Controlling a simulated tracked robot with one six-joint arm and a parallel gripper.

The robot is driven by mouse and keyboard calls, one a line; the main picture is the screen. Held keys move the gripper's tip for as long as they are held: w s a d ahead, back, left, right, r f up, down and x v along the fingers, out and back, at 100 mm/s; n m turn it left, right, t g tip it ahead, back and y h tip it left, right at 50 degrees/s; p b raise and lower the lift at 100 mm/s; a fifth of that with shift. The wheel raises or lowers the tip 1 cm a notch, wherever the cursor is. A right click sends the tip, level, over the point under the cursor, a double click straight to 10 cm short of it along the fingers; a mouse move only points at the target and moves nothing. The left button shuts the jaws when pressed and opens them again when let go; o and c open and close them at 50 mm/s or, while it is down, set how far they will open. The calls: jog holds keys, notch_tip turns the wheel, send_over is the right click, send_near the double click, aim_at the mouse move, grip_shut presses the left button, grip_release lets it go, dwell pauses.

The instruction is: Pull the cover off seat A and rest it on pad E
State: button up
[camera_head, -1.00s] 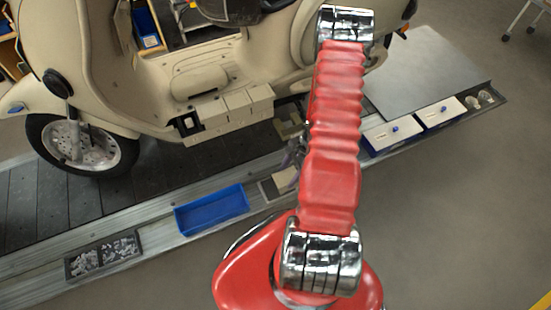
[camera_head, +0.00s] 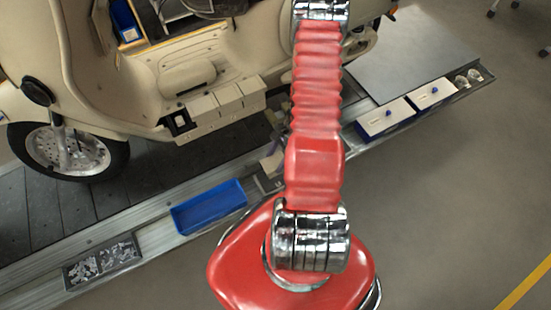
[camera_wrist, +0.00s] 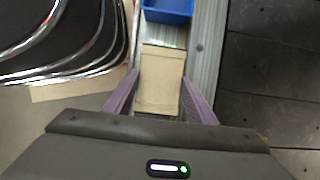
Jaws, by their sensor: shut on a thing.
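My gripper (camera_wrist: 160,77) shows in the wrist view as two purple fingers, one on each side of a flat beige cover (camera_wrist: 158,92). It is shut on this cover, over the metal side rail just short of the blue tray. In the head view my red arm hides most of the gripper and cover. On the cream scooter, a row of beige box covers (camera_head: 228,98) has a dark open seat (camera_head: 180,121) at its left end. No letters are legible, so I cannot tell which is seat A. I cannot make out pad E, or whether the cover touches anything below.
The blue tray (camera_head: 209,206) sits on the rail (camera_head: 165,238), left of my arm. A bin of small metal parts (camera_head: 102,264) is further left. White-lidded boxes (camera_head: 386,117) and a grey plate (camera_head: 420,50) are at right. Bare floor lies in front.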

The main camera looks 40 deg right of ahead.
jog(key=shift+f, duration=2.7)
jog(key=shift+f, duration=0.25)
jog(key=shift+f, duration=0.6)
jog(key=shift+f, duration=0.5)
dwell(0.7)
jog(key=o, duration=1.2)
jog(key=shift+o, duration=0.2)
jog(key=v, duration=1.3)
jog(key=shift+d+r, duration=0.15)
jog(key=shift+r, duration=0.2)
